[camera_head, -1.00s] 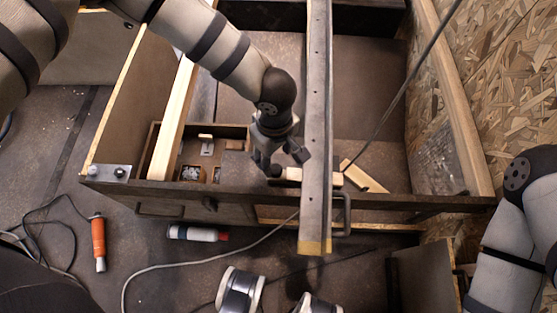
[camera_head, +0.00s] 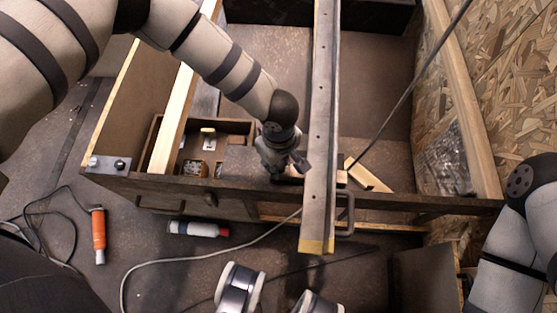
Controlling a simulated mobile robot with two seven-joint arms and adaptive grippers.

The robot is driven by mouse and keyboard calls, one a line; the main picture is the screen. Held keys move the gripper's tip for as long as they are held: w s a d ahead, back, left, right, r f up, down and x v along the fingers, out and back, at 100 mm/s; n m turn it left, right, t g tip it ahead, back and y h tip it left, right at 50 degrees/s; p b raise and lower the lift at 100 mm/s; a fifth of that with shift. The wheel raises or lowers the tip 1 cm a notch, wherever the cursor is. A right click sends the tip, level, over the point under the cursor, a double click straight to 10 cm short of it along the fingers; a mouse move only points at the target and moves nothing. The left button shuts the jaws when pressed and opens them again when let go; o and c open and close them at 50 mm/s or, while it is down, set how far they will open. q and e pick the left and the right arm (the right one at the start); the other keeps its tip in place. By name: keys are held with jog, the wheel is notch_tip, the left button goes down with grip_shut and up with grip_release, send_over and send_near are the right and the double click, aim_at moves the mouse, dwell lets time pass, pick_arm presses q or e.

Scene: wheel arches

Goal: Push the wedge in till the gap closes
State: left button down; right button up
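A pale wooden wedge (camera_head: 341,177) lies crosswise under a long grey metal beam (camera_head: 322,120) with a yellow end. Its middle is hidden by the beam, and only short ends show on either side. My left gripper (camera_head: 287,170) points down just left of the beam, at the wedge's left end. It covers most of that end, so I cannot tell whether it touches the wedge or how far its fingers are apart. The gap is too small or hidden to make out. My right arm (camera_head: 525,215) is at the right edge, with its gripper out of view.
A second pale wood piece (camera_head: 370,177) lies slanted right of the beam. A compartmented wooden tray (camera_head: 237,128) is at left. A dark cable (camera_head: 410,88) crosses the right side.

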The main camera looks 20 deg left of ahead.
pick_arm(q)
jog(key=shift+w+d, duration=0.25)
jog(key=shift+d, duration=0.7)
jog(key=c, duration=1.2)
grip_release()
jog(key=shift+c, duration=0.2)
notch_tip(320, 180, up, 12)
